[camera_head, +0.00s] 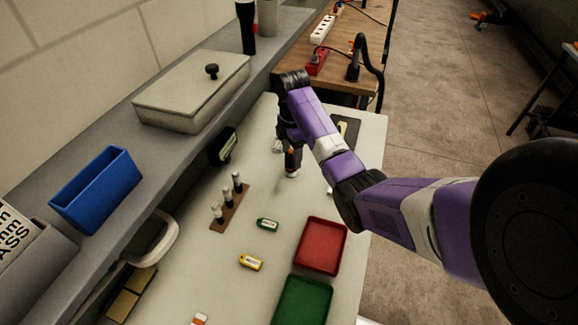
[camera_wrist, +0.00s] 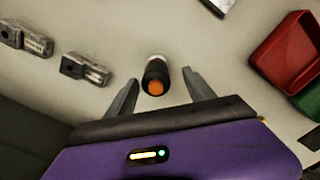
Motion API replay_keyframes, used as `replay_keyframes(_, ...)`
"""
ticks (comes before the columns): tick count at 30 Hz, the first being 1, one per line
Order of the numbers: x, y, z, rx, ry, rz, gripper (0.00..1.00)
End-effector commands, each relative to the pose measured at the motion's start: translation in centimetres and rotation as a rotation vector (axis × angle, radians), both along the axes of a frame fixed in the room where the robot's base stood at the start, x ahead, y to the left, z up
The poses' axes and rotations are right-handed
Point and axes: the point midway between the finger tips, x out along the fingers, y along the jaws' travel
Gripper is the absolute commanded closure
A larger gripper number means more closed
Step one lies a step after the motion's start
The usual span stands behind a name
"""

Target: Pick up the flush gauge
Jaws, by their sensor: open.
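A short upright cylinder (camera_wrist: 157,75), dark with an orange end and a pale base, stands on the table. It may be the flush gauge; no label shows. In the wrist view it lies between the tips of my open gripper (camera_wrist: 161,78), with a gap on each side. In the head view the cylinder (camera_head: 291,163) is just below my gripper (camera_head: 290,142), whose fingers are partly hidden by the wrist. Two grey block-shaped tools, one farther left (camera_wrist: 26,38) and one nearer (camera_wrist: 85,69), lie left of the cylinder in the wrist view.
A brown rack (camera_head: 229,211) with several upright pins stands left of my gripper. Green (camera_head: 267,224) and yellow (camera_head: 251,262) tags lie nearer. A red tray (camera_head: 321,246) and green tray (camera_head: 302,302) sit at the right. A grey ledge with a blue bin (camera_head: 97,188) borders the left.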

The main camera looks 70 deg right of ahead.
Motion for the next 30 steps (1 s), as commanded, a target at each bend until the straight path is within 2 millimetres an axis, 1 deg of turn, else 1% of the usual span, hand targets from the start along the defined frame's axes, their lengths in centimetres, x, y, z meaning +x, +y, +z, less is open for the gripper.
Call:
replay_keyframes(10, 0.3, -0.3, -4.3, 0.0, 0.001, -0.001, 0.38)
replay_keyframes(14, 0.4, -0.4, -5.1, -0.001, 0.0, -0.001, 0.38)
replay_keyframes(20, 0.4, -0.4, -5.1, -0.002, -0.001, -0.001, 0.38)
replay_keyframes(23, 0.4, -0.4, -5.1, -0.002, -0.001, -0.001, 0.55)
replay_keyframes(27, 0.4, -0.4, -5.1, -0.002, -0.001, -0.001, 0.83)
replay_keyframes(30, 0.4, -0.4, -5.1, -0.002, -0.001, -0.001, 1.0)
